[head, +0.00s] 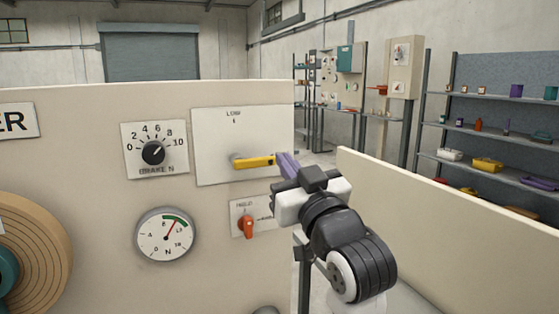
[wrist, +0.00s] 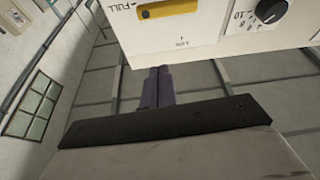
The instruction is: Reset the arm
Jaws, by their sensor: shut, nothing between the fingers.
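My gripper (head: 287,164) is in front of the beige machine panel in the head view, just right of the tip of a yellow lever handle (head: 255,162). Its purple fingers are together with nothing between them. In the wrist view the shut fingers (wrist: 158,85) point toward the panel's edge, and the yellow handle (wrist: 172,11) shows upside down above them. The handle lies sideways on a white plate (head: 215,125) marked LOW. I cannot tell from these views how far the fingers are from the handle.
A brake knob (head: 153,152), a dial gauge (head: 165,235) and an orange HOLD switch (head: 248,227) are on the panel. A brown wound roll (head: 40,250) is at the left. A low beige wall (head: 450,215) stands right of my arm. Shelves (head: 500,125) are farther back.

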